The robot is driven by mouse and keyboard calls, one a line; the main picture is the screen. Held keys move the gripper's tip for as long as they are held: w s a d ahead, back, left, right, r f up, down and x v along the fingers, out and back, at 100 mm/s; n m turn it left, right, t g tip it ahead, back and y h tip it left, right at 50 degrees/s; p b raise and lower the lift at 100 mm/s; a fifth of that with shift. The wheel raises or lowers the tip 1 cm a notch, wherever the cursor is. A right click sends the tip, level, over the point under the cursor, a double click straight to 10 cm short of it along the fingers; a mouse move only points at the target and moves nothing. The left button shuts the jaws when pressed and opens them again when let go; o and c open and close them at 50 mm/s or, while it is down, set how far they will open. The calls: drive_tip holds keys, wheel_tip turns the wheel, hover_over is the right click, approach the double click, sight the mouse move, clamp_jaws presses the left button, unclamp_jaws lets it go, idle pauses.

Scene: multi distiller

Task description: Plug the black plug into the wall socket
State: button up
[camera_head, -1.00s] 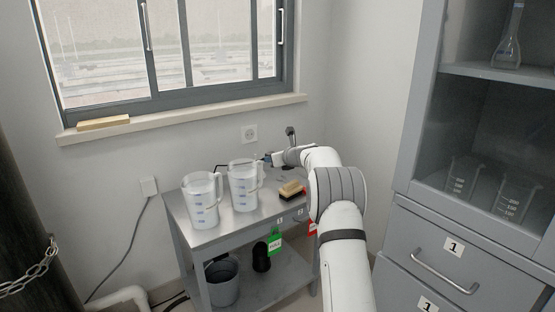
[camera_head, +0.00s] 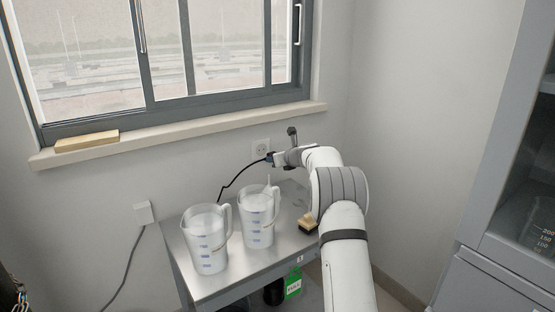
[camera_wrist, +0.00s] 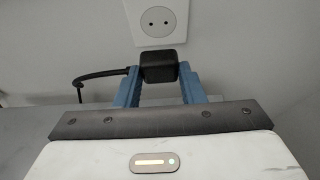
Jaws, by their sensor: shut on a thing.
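My gripper (camera_wrist: 159,80) is shut on the black plug (camera_wrist: 158,66), whose black cord runs off to the left in the wrist view. In the head view my gripper (camera_head: 271,158) is near the wall, above the back of the metal table, and the plug is too small to make out clearly. The wall socket (camera_wrist: 157,17) is a white square plate with a round two-hole recess. The socket also shows in the head view (camera_head: 260,147). I cannot tell whether plug and plate touch.
Two clear measuring jugs (camera_head: 206,240) (camera_head: 258,218) stand on the metal table (camera_head: 190,290) left of my arm. A wooden-topped brush (camera_head: 308,222) lies beside my arm. Another white outlet (camera_head: 144,212) with a cord is at left. A grey cabinet (camera_head: 500,230) stands right.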

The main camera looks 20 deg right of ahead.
drive_tip(key=p, duration=0.1)
drive_tip(key=w+p, duration=0.2)
drive_tip(key=shift+w+a+r, duration=0.1)
drive_tip(key=shift+a+r, duration=0.15)
drive_tip(key=shift+a, duration=0.05)
drive_tip(key=w+p, duration=0.1)
drive_tip(key=p, duration=0.1)
drive_tip(key=w+a+p, duration=0.1)
drive_tip(key=w+p, duration=0.1)
drive_tip(key=shift+w+f, duration=0.1)
drive_tip(key=shift+f, duration=0.1)
drive_tip(key=shift+p, duration=0.6)
idle(1.8)
drive_tip(key=shift+w+a+p, duration=0.2)
drive_tip(key=shift+w+p, duration=0.35)
drive_tip(key=shift+p, duration=0.55)
drive_tip(key=o, duration=1)
